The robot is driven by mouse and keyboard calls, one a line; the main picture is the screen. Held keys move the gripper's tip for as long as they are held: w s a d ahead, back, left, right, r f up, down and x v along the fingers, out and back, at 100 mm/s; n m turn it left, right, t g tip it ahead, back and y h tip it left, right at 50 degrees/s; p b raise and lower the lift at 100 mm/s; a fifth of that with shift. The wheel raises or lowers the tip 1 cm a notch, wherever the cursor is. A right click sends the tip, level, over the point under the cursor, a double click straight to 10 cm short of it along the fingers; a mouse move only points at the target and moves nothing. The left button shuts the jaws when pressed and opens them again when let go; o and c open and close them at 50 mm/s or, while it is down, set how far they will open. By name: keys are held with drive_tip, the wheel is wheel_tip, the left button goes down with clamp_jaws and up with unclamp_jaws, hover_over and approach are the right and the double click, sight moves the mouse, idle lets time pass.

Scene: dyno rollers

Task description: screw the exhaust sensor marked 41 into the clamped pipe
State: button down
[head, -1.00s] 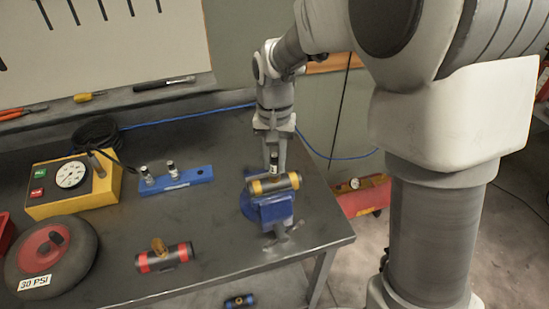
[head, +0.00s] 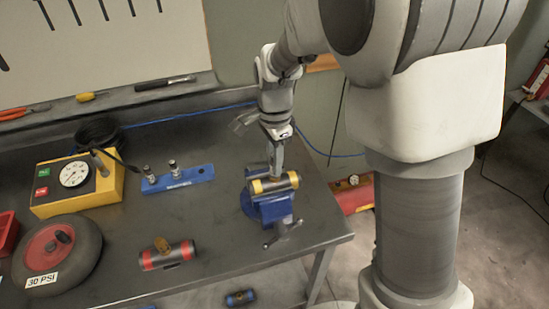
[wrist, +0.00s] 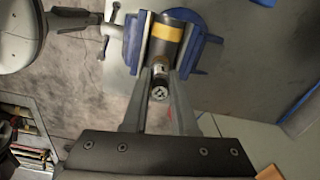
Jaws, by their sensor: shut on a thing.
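A dark pipe with yellow bands (head: 273,184) is clamped in a blue vise (head: 272,209) near the table's right edge; in the wrist view the pipe (wrist: 166,38) lies beyond my fingertips. My gripper (head: 276,170) points down above the pipe's middle. In the wrist view my gripper (wrist: 159,76) is shut on the exhaust sensor (wrist: 158,92), a small silver and black cylinder standing at the pipe. Its lower end is hidden, so I cannot tell how deep it sits. Its number is not readable.
A blue rack (head: 190,180) holds two other sensors (head: 173,168). A red-banded pipe (head: 168,256) lies at the front. The table between rack and vise is clear.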

drive_tip(key=shift+w+r, duration=0.1)
drive_tip(key=c, duration=0.6)
unclamp_jaws()
wheel_tip(320, 180, up, 17)
drive_tip(key=shift+r, duration=0.2)
drive_tip(key=shift+f, duration=0.1)
drive_tip(key=shift+c, duration=0.3)
wheel_tip(320, 180, down, 6)
drive_tip(key=n, duration=0.7)
drive_tip(key=shift+d+p, duration=0.1)
drive_tip(key=shift+p, duration=0.2)
drive_tip(key=shift+f+n, duration=0.75)
drive_tip(key=shift+n, duration=0.15)
wheel_tip(320, 180, down, 10)
drive_tip(key=b, duration=0.7)
